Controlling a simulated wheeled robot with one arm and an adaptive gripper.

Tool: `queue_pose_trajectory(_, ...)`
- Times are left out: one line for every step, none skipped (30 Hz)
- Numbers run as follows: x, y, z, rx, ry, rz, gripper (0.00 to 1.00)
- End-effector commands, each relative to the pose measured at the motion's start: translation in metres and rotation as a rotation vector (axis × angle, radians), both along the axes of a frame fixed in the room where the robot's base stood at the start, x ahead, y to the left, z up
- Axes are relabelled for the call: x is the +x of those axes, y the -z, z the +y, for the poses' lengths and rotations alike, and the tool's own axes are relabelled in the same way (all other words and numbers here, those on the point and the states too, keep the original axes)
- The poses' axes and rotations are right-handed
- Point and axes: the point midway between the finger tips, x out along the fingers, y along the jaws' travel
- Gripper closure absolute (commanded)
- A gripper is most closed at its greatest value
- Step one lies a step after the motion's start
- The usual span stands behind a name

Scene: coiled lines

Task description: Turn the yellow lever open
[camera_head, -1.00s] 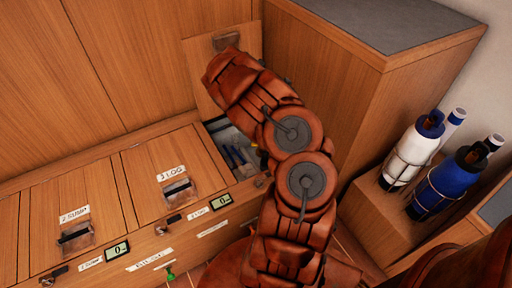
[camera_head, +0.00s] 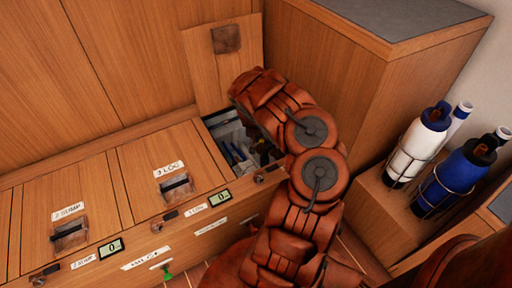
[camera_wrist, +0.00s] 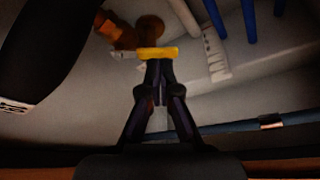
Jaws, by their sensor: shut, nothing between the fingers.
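The yellow lever (camera_wrist: 158,53) shows in the wrist view as a short bar lying crosswise just beyond my fingertips. A brown round fitting (camera_wrist: 150,28) sits just behind it. My gripper (camera_wrist: 159,68) is shut with nothing between its fingers, its tips at the lever's near edge; I cannot tell whether they touch it. In the head view my arm reaches into an open compartment (camera_head: 212,116) whose wooden lid (camera_head: 224,70) stands raised. The lever is not clearly visible there, and my arm hides part of the compartment.
Blue rods (camera_wrist: 248,20) and a white labelled strip (camera_wrist: 216,55) lie right of the lever. A dark hose (camera_wrist: 240,126) crosses nearer, and a large black shape (camera_wrist: 45,45) fills the left. Closed lids (camera_head: 170,160) lie left of the opening; a tall cabinet (camera_head: 350,110) stands right.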

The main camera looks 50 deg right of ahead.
Motion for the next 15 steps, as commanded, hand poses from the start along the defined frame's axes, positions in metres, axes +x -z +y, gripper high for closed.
queue_pose_trajectory(0.002,0.011,0.0,0.001,-0.001,0.0,1.0)
queue_pose_trajectory(0.002,0.014,-0.001,0.001,-0.002,0.0,1.0)
queue_pose_trajectory(0.003,0.017,-0.002,0.001,0.0,0.0,1.0)
queue_pose_trajectory(0.004,0.02,-0.003,0.001,-0.001,0.0,1.0)
queue_pose_trajectory(0.004,0.022,-0.004,0.001,0.0,0.0,1.0)
queue_pose_trajectory(0.005,0.026,-0.005,0.001,-0.001,0.0,1.0)
queue_pose_trajectory(0.006,0.028,-0.006,0.002,-0.001,-0.001,1.0)
queue_pose_trajectory(0.007,0.031,-0.007,0.001,-0.003,0.0,1.0)
queue_pose_trajectory(0.008,0.034,-0.008,0.002,-0.002,-0.001,1.0)
queue_pose_trajectory(0.008,0.037,-0.008,0.001,-0.002,-0.001,1.0)
queue_pose_trajectory(0.009,0.039,-0.009,0.001,-0.002,-0.001,1.0)
queue_pose_trajectory(0.01,0.042,-0.011,0.001,-0.002,-0.001,1.0)
queue_pose_trajectory(0.01,0.045,-0.011,0.001,-0.002,-0.001,1.0)
queue_pose_trajectory(0.011,0.047,-0.012,0.001,-0.001,-0.001,1.0)
queue_pose_trajectory(0.012,0.05,-0.013,0.001,-0.003,-0.001,1.0)
